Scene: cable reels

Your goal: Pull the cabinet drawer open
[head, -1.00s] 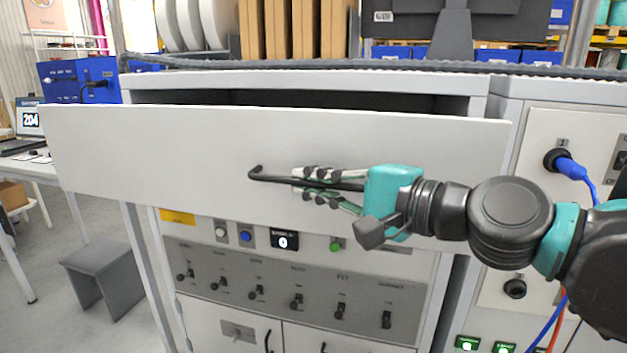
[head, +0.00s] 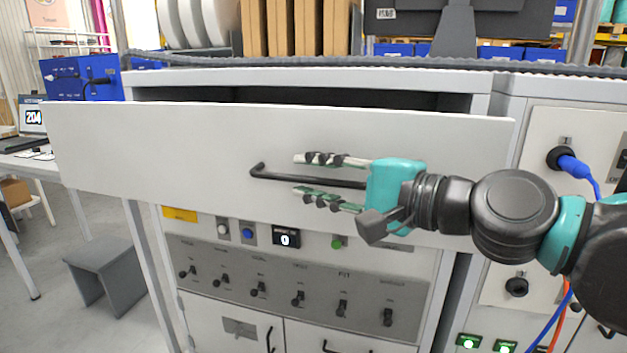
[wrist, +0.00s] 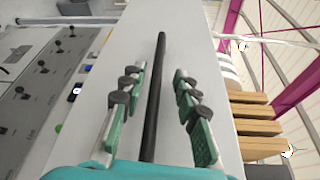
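The cabinet drawer (head: 150,150) has a wide white front and stands pulled out from the cabinet (head: 300,78), with a dark gap behind its top edge. Its black bar handle (head: 268,175) runs level across the front. My gripper (head: 298,175) is open, one finger above the handle and one below, with clear space on both sides. In the wrist view the handle (wrist: 157,80) runs between the two open fingers (wrist: 157,95) and touches neither. The handle's right end is hidden behind my gripper's teal body.
Below the drawer are a switch panel (head: 300,285) and small doors with handles. A grey stool (head: 100,275) stands at the lower left. A blue plug and cable (head: 572,167) are on the panel at the right. A monitor (head: 455,20) and reels (head: 198,22) stand above the cabinet.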

